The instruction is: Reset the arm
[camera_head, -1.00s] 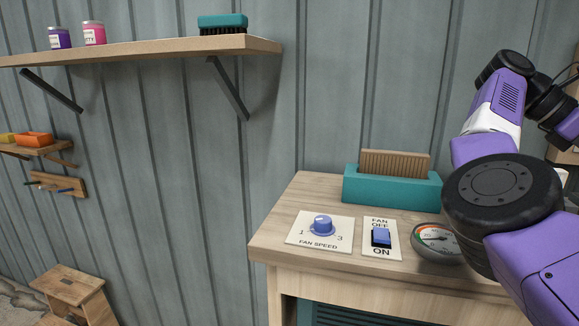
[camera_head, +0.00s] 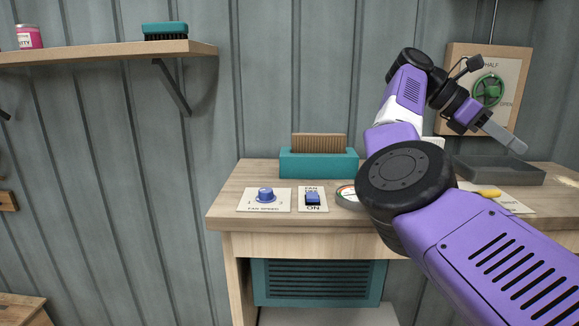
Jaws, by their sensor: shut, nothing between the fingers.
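My purple and black arm reaches up from the lower right. My gripper (camera_head: 512,141) is at its end on the right, pointing right and slightly down. Its fingers are together with nothing between them. It is in the air in front of the wall panel with the green valve wheel (camera_head: 488,90), and above the dark grey tray (camera_head: 500,170) in the picture. I cannot tell its exact distance from either.
The wooden workbench (camera_head: 225,205) bears a blue fan-speed knob (camera_head: 265,194), a blue switch (camera_head: 313,198), a teal holder (camera_head: 315,164) and a gauge partly hidden by my arm. A wall shelf (camera_head: 110,52) is at upper left. A teal vent (camera_head: 315,283) sits below the bench top.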

